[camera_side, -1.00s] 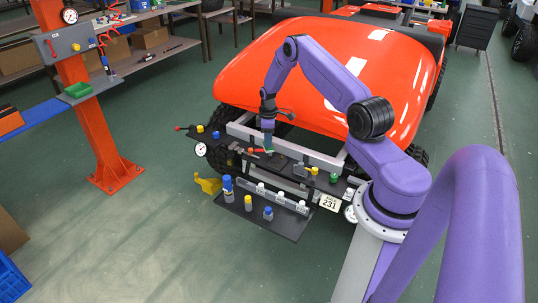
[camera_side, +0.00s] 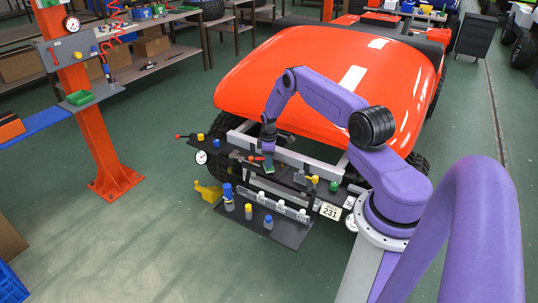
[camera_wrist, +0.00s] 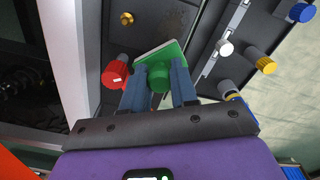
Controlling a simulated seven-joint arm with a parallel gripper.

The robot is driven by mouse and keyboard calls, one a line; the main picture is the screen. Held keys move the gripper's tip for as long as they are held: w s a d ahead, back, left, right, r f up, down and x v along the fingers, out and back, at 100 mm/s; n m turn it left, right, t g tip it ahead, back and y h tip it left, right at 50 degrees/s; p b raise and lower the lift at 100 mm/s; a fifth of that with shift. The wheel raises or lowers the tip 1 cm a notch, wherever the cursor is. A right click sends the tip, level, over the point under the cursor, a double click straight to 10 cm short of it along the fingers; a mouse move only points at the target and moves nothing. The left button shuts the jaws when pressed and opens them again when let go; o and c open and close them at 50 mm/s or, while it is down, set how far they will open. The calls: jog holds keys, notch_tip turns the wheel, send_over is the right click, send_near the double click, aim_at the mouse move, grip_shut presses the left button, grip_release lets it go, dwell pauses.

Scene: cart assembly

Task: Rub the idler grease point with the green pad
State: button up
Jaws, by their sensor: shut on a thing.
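My gripper (camera_wrist: 158,85) is shut on the green knob of the green pad (camera_wrist: 172,50), seen in the wrist view. The pad is a square plate, tilted in the picture. In the side view my gripper (camera_side: 268,158) is over the dark panel at the cart's front end. A brass nub (camera_wrist: 127,18) stands on the dark plate beyond the pad, with a brown smear (camera_wrist: 178,14) to its right. No label shows which point is the idler's. The pad appears apart from the nub; its contact with the plate is hidden.
A red knob (camera_wrist: 115,75) is close to the left finger. White (camera_wrist: 225,47), yellow (camera_wrist: 265,65) and blue (camera_wrist: 300,12) capped parts are to the right. In the side view, a yellow handle (camera_side: 312,180) and green-capped part (camera_side: 333,186) stand right of my gripper.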

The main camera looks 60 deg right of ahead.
jog(key=shift+s+f, duration=0.15)
jog(key=shift+s, duration=0.1)
grip_shut()
jog(key=shift+s+f, duration=0.3)
jog(key=shift+s, duration=2.95)
jog(key=shift+w, duration=3.6)
jog(key=shift+s+r, duration=0.1)
jog(key=shift+r, duration=4)
